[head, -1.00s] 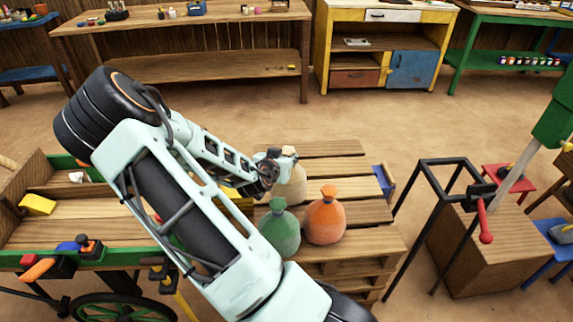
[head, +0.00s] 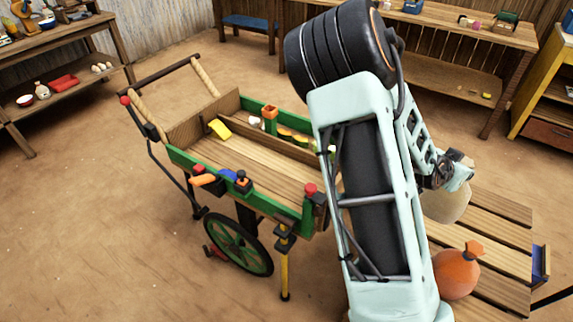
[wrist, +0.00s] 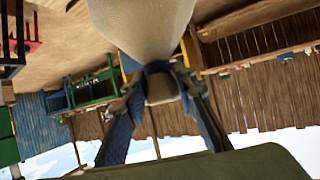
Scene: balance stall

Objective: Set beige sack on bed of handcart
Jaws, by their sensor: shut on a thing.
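The beige sack (head: 446,205) is at the right in the head view, partly hidden by my arm. My gripper (head: 458,172) is shut on its tied top. In the wrist view my gripper (wrist: 158,75) pinches the neck, and the sack's body (wrist: 143,25) fills the top middle. The sack appears to hang over the slatted pallet; its clearance is hard to judge. The handcart (head: 180,158) stands left of my arm. Its plank bed (head: 255,178) has a broad bare area, and its right end is hidden behind my arm.
An orange sack (head: 457,273) sits on the pallet (head: 505,240), close to my arm. A yellow block (head: 220,129) and small items lie along the cart's far side. The green near rail (head: 192,168) carries tools and a red-topped corner post (head: 310,190).

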